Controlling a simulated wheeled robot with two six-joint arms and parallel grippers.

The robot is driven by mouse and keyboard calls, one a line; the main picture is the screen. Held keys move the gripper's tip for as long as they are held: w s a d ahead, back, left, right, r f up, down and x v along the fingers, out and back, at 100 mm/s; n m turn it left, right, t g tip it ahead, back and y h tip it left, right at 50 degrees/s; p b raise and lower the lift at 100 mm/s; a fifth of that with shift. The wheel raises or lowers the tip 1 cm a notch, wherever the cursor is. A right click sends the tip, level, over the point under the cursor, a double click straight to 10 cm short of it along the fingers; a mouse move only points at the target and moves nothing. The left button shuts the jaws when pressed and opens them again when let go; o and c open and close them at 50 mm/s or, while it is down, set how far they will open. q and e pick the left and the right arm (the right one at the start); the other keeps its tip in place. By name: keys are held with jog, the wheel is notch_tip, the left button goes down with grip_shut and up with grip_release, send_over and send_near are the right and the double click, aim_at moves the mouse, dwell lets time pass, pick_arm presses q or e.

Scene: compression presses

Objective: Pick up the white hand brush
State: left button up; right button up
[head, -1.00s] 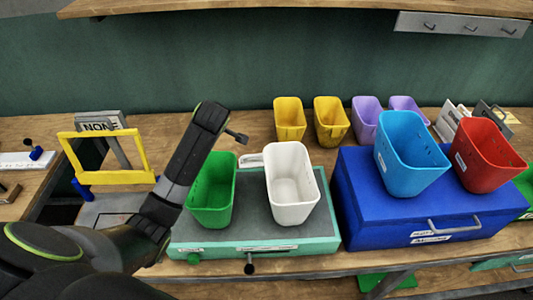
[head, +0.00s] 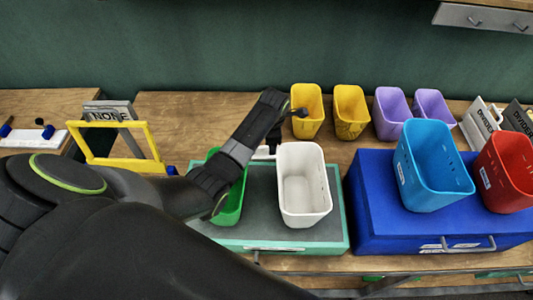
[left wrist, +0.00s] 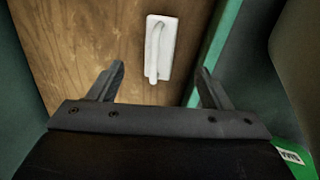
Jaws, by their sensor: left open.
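The white hand brush (left wrist: 160,48) lies on the wooden tabletop in the left wrist view, its raised handle lengthwise. It is ahead of my open left gripper (left wrist: 160,82), between the lines of the two fingers and apart from both. In the head view only a small white part of the brush (head: 262,152) shows behind the white bin, mostly hidden by my arm. My left gripper (head: 287,126) is above the table behind the green press there. My right gripper is in no view.
A white bin (head: 303,190) and a green bin (head: 232,205) stand on the green press (head: 335,222). A blue box (head: 365,205) with blue (head: 430,170) and red bins (head: 508,175) is on the right. Yellow bins (head: 350,112) stand behind.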

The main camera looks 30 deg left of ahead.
aim_at(266, 153)
pick_arm(q)
jog(key=f, duration=0.3)
jog(key=shift+w+a+f, duration=0.25)
jog(key=shift+w+f, duration=0.2)
jog(key=shift+f, duration=0.65)
jog(key=shift+a+f+p, duration=0.15)
jog(key=shift+f+p, duration=0.2)
jog(key=shift+f, duration=0.25)
jog(key=shift+a+f, duration=0.1)
jog(key=shift+f, duration=0.7)
jog(key=shift+w+a+f, duration=0.1)
jog(key=shift+w+f, duration=0.05)
jog(key=shift+f, duration=0.45)
jog(key=shift+w+f, duration=0.15)
jog(key=shift+f, duration=0.4)
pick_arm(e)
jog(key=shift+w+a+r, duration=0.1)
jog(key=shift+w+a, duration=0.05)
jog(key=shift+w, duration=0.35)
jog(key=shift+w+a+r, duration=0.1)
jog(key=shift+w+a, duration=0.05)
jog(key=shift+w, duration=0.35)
pick_arm(q)
jog(key=shift+c, duration=0.3)
jog(key=c, duration=1)
jog(key=shift+r, duration=0.15)
jog(key=shift+c, duration=0.2)
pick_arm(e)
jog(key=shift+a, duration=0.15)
